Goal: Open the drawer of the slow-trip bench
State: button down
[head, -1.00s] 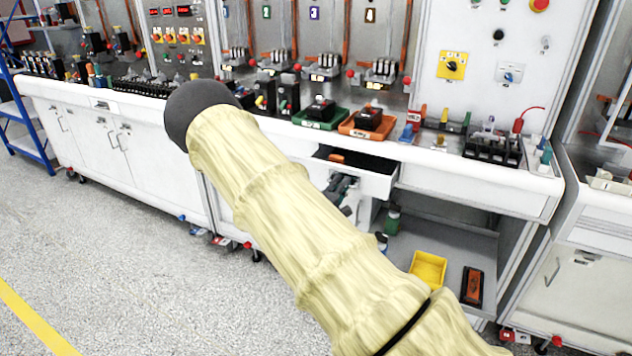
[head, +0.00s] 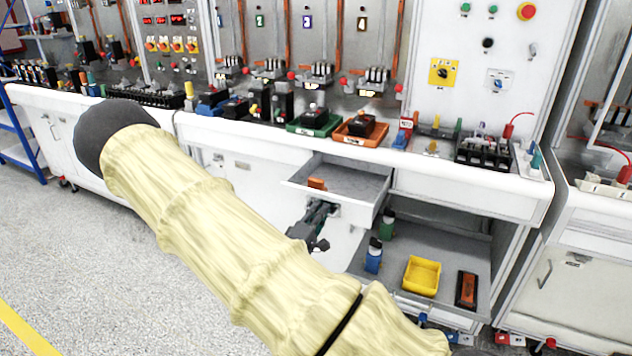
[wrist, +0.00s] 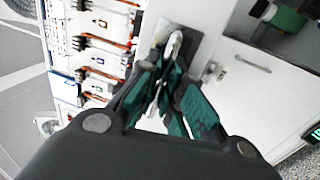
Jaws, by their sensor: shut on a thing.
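The drawer (head: 352,183) of the bench stands pulled out, and its grey inside shows in the head view. An orange item (head: 317,184) lies in it at the left. My gripper (head: 322,210) is at the drawer's front, below its rim. In the wrist view my gripper (wrist: 168,75) has its green-padded fingers closed around a pale metal handle (wrist: 175,45) on a grey plate. My padded arm hides part of the bench front in the head view.
An open shelf below holds a yellow bin (head: 422,275), an orange-and-black item (head: 467,289) and bottles (head: 374,255). On the bench top stand a green tray (head: 314,124) and an orange tray (head: 361,130). Floor at the left is clear.

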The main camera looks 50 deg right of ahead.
jog(key=shift+f, duration=0.1)
jog(key=c, duration=1.5)
grip_release()
jog(key=shift+d, duration=0.1)
jog(key=shift+c, duration=0.2)
jog(key=v, duration=1.2)
